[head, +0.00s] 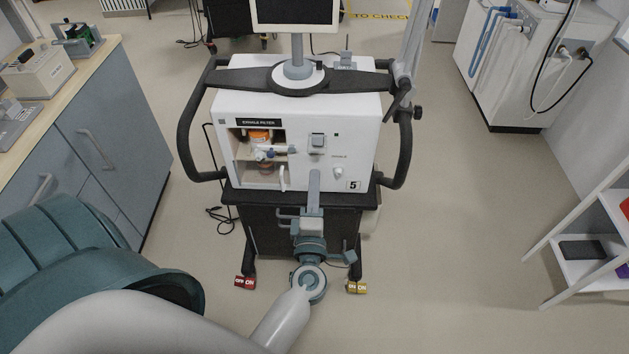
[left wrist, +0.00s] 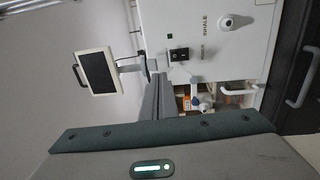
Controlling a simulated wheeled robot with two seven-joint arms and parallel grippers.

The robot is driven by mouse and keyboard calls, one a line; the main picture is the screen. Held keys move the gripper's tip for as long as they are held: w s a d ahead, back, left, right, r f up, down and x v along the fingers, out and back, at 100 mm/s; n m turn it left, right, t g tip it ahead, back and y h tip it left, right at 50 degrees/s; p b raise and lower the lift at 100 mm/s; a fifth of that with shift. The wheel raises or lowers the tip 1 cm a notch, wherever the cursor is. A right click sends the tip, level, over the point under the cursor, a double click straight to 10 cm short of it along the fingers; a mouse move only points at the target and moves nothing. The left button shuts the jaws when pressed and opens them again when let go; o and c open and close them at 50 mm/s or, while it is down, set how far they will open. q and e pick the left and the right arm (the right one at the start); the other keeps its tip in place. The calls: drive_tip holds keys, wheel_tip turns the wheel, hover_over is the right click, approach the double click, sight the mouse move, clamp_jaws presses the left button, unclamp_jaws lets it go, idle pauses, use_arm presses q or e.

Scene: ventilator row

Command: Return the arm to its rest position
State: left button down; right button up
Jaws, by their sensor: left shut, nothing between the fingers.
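My left arm comes in from the lower left in the head view. Its gripper (head: 314,178) points away from me, in front of the white ventilator (head: 350,118) marked 5. The fingers are together, with nothing between them, and overlap the lower front panel in the picture. I cannot tell how large the gap to the panel is. In the left wrist view the closed fingers (left wrist: 158,97) show beside the ventilator's front (left wrist: 215,35). The filter compartment is open, with an orange-topped filter (head: 260,136) and a white-and-blue fitting inside. My right gripper does not show.
The ventilator stands on a dark wheeled cart with a red pedal (head: 245,282) and a yellow pedal (head: 357,287). Black handles (head: 188,130) flank it. A counter (head: 110,130) is at left, a white shelf (head: 590,245) at right. Floor right of the cart is clear.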

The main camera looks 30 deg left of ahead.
use_arm(q)
drive_tip(key=d+f+m+h, duration=0.3)
drive_tip(key=d+f+m, duration=0.15)
drive_tip(key=f, duration=0.45)
drive_tip(key=d+f+m+h, duration=0.4)
drive_tip(key=f+m, duration=0.2)
drive_tip(key=f, duration=0.3)
drive_tip(key=s+d+f+m+g+h, duration=0.2)
drive_tip(key=s+f+m, duration=0.2)
drive_tip(key=f, duration=0.5)
drive_tip(key=s+d+f+m+g+h, duration=0.2)
drive_tip(key=s+f+m+g, duration=0.15)
drive_tip(key=f, duration=0.55)
drive_tip(key=s+a+f+m+g, duration=0.3)
drive_tip(key=s+f, duration=0.8)
drive_tip(key=s, duration=0.4)
drive_tip(key=s+a+f+m+g, duration=0.2)
drive_tip(key=s+f+m+g, duration=0.3)
drive_tip(key=s+f, duration=0.5)
drive_tip(key=s, duration=0.4)
drive_tip(key=shift+s+a+f+m+y, duration=0.3)
drive_tip(key=shift+s+a+f+y, duration=0.05)
drive_tip(key=shift+a+y, duration=0.05)
